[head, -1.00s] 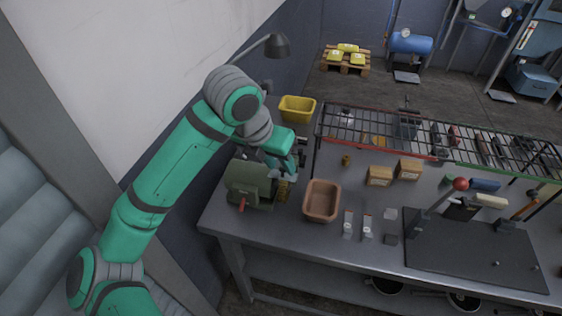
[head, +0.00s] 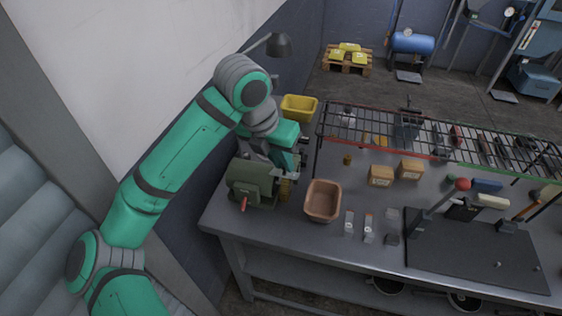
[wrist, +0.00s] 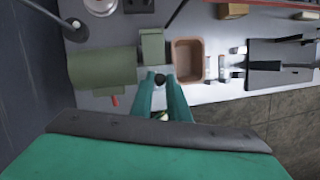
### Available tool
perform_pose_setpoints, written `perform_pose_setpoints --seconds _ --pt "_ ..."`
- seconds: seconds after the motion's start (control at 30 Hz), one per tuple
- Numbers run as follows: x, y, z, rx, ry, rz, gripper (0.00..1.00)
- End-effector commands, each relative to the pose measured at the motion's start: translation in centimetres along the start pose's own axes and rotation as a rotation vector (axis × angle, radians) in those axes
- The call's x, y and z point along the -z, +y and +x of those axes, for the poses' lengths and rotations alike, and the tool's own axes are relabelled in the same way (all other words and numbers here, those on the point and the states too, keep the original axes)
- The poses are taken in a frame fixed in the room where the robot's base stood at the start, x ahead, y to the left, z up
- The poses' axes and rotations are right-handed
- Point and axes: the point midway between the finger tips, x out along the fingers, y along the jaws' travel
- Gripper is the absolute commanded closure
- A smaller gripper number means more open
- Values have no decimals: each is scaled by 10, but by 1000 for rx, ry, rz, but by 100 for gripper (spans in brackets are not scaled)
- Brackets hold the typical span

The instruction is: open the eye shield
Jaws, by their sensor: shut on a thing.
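The green bench grinder (head: 252,181) stands at the left end of the workbench; its green body (wrist: 103,68) also shows in the wrist view. A smaller green housing (wrist: 152,45) sits at its right side. My gripper (wrist: 160,78) is shut on a small dark knob (wrist: 159,79), which I take for the handle of the eye shield. In the head view my gripper (head: 284,160) is at the grinder's right end, its fingertips mostly hidden. The shield's pane and its angle cannot be made out.
A brown bin (head: 323,201) stands just right of the grinder. A yellow bin (head: 298,107) and a lamp (head: 278,45) are behind. Cardboard boxes (head: 381,175), a wire rack (head: 440,135) and a lever press (head: 460,205) lie further right. A red lever (head: 244,204) is at the grinder's front.

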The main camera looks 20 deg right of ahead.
Motion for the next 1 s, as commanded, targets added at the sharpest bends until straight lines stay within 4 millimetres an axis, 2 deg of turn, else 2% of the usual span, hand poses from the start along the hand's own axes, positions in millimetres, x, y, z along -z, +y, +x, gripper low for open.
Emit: perform_pose_setpoints --seconds 0.6,1.0 --pt "-39 10 4 86 499 -107 100" --pt "-51 13 11 123 700 -144 100"
